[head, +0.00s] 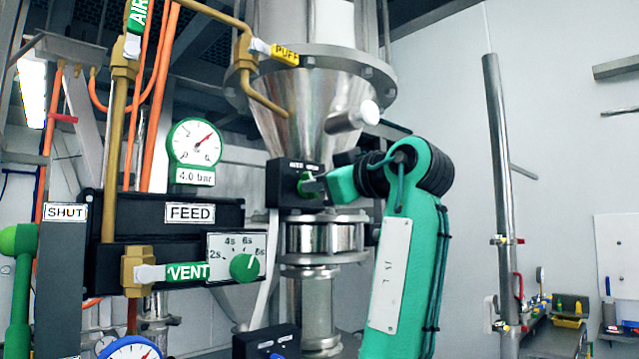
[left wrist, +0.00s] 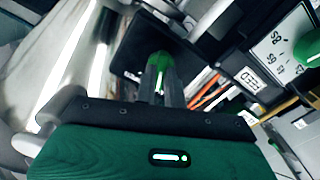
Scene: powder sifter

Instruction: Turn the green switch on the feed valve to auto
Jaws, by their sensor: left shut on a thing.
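The green switch (head: 303,180) sits on a small black box (head: 280,187) below the steel cone in the head view. The box's white lettering is too small to read surely, so which setting the switch points to cannot be told. My left gripper (head: 314,187) is at the switch, its fingers shut on it and partly covering it. In the left wrist view, the fingers (left wrist: 160,88) close around the green knob (left wrist: 158,62) in front of the dark box face (left wrist: 130,52). My right gripper is not in view.
Left of the box is the FEED panel (head: 150,212) with a green timer knob (head: 244,267). A VENT lever (head: 185,272), a PUFF lever (head: 275,51) and a pressure gauge (head: 195,143) are near. A steel cone (head: 300,95) hangs above. A metal post (head: 500,180) stands right.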

